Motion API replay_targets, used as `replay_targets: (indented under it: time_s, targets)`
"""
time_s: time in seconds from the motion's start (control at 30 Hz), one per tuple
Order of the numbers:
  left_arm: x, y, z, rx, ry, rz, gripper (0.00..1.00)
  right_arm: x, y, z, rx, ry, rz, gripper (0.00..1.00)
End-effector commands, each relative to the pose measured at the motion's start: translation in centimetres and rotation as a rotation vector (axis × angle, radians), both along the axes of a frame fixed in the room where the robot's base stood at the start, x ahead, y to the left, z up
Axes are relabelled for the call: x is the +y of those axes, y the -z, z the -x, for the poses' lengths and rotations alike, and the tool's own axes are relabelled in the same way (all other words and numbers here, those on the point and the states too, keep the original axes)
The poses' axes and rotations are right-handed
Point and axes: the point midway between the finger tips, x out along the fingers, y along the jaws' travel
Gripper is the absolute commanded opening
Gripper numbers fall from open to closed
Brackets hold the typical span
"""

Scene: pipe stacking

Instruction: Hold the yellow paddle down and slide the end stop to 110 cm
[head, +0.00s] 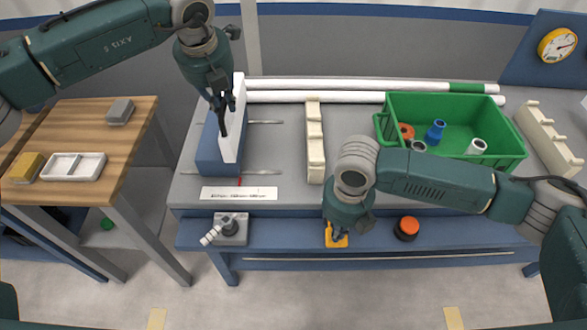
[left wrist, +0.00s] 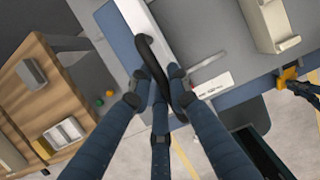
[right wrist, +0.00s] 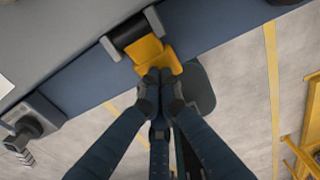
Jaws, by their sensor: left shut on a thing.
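The end stop is a blue block with a tall white face (head: 231,125) at the left of the grey bench. My left gripper (head: 223,100) is shut on its black handle, whose curved grip (left wrist: 155,58) shows between the fingers in the left wrist view. The white scale strip (head: 238,194) lies in front of the stop, with a thin red pointer above it; its figures are too small to read. The yellow paddle (head: 335,236) is on the bench's front edge. My right gripper (right wrist: 160,75) has its fingertips together, touching the paddle (right wrist: 153,52); it partly hides it in the head view.
Two long white pipes (head: 330,97) lie along the back of the bench. A green crate (head: 510,150) with fittings stands at the right. A cream notched rest (head: 315,140) stands mid-bench. A grey lever unit (head: 231,230) and orange button (head: 407,227) flank the paddle.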

Motion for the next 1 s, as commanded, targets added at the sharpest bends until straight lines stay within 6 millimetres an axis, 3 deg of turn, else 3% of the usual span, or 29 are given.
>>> replay_targets:
  time_s: [1.0]
  targets:
    - [4.7, -0.6, -0.4, -0.015, -0.001, 0.003, 0.0, -0.3, 0.4, 0.1, 0.004, 0.004, 0.008, 0.0]
